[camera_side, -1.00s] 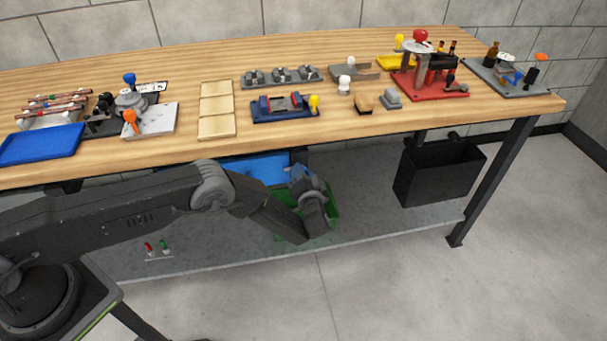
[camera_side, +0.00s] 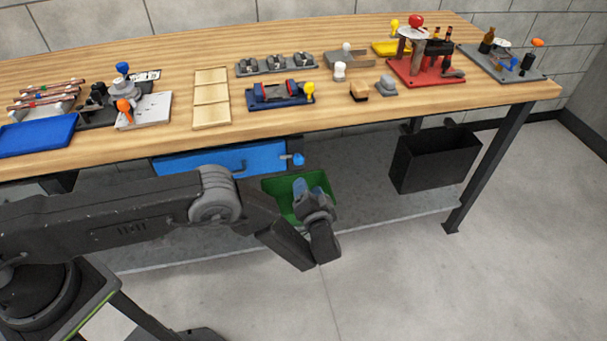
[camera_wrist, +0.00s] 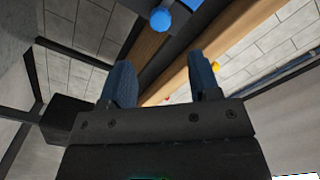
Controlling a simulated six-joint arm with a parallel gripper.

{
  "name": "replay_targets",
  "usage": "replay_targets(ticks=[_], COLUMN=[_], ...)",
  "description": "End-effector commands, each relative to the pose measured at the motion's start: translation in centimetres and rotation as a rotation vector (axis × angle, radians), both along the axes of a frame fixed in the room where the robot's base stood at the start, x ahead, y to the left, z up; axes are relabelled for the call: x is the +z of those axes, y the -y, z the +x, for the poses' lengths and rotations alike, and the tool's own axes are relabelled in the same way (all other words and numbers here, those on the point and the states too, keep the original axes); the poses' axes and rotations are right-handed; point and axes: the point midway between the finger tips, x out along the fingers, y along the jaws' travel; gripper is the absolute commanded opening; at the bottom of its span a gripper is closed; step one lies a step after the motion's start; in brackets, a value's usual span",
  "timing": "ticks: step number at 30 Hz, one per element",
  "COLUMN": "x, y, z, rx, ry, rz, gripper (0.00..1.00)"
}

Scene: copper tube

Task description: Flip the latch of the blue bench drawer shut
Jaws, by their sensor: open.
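The blue bench drawer (camera_side: 220,158) hangs under the table's front edge, left of centre in the side view. Its latch, with a blue knob (camera_side: 298,159), sticks out to the right at the drawer's right end. The blue knob (camera_wrist: 161,19) also shows at the top of the wrist view, beyond the fingertips, with a strip of the drawer (camera_wrist: 191,4) beside it. My gripper (camera_side: 308,187) is open and empty, in front of and below the knob, apart from it. Its two fingers (camera_wrist: 160,80) stand spread in the wrist view.
A green bin (camera_side: 283,190) stands on the lower shelf (camera_side: 395,208) behind my gripper. A black bin (camera_side: 435,160) is to the right under the table. The wooden bench top (camera_side: 350,115) carries several fixtures above. The floor in front is clear.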

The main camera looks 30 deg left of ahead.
Motion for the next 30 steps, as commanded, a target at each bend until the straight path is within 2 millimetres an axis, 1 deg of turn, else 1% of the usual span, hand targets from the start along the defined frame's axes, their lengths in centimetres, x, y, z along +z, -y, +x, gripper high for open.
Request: replay_targets(ticks=[1, 3, 8, 23, 26, 29, 30], x=[0.0, 0.0, 0.0, 0.1, 1.0, 3.5, 5.0], y=[0.7, 1.3, 2.1, 2.3, 2.4, 2.9, 3.1], z=[-0.6, -1.3, -2.1, -2.2, -1.4, 0.6, 1.7], rx=[-0.004, -0.003, 0.0, -0.001, -0.017, -0.067, -0.098], ry=[0.0, 0.0, 0.0, 0.001, 0.007, 0.022, 0.029], rz=[0.0, 0.0, 0.0, -0.002, -0.034, -0.121, -0.17], gripper=[0.56, 0.56, 0.56, 0.56, 0.56, 0.56, 0.56])
